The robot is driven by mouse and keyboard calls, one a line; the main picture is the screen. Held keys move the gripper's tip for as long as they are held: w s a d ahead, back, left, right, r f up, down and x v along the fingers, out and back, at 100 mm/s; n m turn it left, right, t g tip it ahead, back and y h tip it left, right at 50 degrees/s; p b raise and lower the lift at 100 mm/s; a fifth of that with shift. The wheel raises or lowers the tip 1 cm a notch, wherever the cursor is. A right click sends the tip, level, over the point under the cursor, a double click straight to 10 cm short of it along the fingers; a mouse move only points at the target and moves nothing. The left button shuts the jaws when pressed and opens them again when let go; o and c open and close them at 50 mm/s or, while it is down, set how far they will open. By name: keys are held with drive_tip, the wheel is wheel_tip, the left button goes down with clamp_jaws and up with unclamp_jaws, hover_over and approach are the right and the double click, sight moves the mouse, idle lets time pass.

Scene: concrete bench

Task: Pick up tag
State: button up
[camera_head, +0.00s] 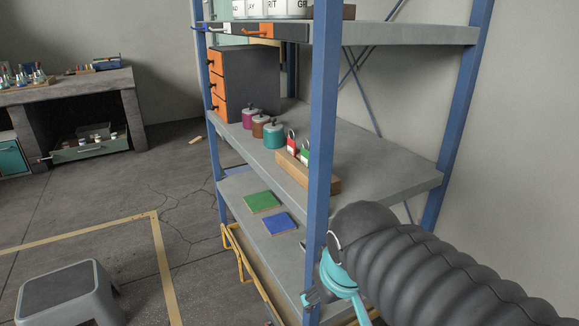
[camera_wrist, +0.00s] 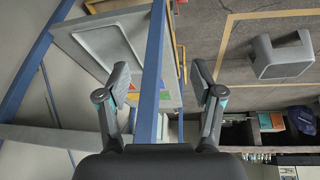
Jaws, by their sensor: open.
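No thing is plainly recognisable as the tag. On the middle shelf in the head view, a wooden block (camera_head: 318,178) holds a small red-and-white piece (camera_head: 292,147) and a small green piece (camera_head: 305,153), each with a loop on top; I cannot tell whether either is the tag. My gripper (camera_head: 318,292) is at lower centre, in front of the shelf's near blue post and below the block. The wrist view shows my gripper (camera_wrist: 162,82) with its two fingers wide apart and nothing held. The post shows between them, at a depth I cannot tell.
The blue post (camera_head: 323,120) stands close to my gripper. The middle shelf (camera_head: 380,170) also carries several lidded jars (camera_head: 274,135) and an orange-fronted drawer unit (camera_head: 225,85). Green (camera_head: 262,202) and blue (camera_head: 280,223) squares lie on the lower shelf. A grey stool (camera_head: 70,290) stands left on open floor.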

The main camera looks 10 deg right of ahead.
drive_tip(key=w+a+f+n+g+h+b, duration=0.2)
drive_tip(key=w+a+f+n+b, duration=0.1)
drive_tip(key=w+a+f+n, duration=0.3)
drive_tip(key=n+t+h+b, duration=0.3)
drive_tip(key=n+h+b, duration=0.1)
drive_tip(key=n+h, duration=1.05)
approach(305, 150)
drive_tip(key=shift+m+h, duration=0.25)
drive_tip(key=shift+m, duration=0.1)
drive_tip(key=x, duration=0.3)
drive_tip(key=w+b+x, duration=0.1)
drive_tip(key=x, duration=0.1)
drive_tip(key=shift+a+f, duration=0.1)
drive_tip(key=shift+f, duration=0.2)
drive_tip(key=shift+s+b+x, duration=0.15)
drive_tip(key=shift+b+x, duration=0.1)
drive_tip(key=shift+x, duration=1.05)
drive_tip(key=shift+s+b+x, duration=0.2)
drive_tip(key=shift+b+x, duration=0.05)
drive_tip(key=shift+x, duration=1.05)
drive_tip(key=shift+r, duration=0.1)
drive_tip(key=c, duration=0.9)
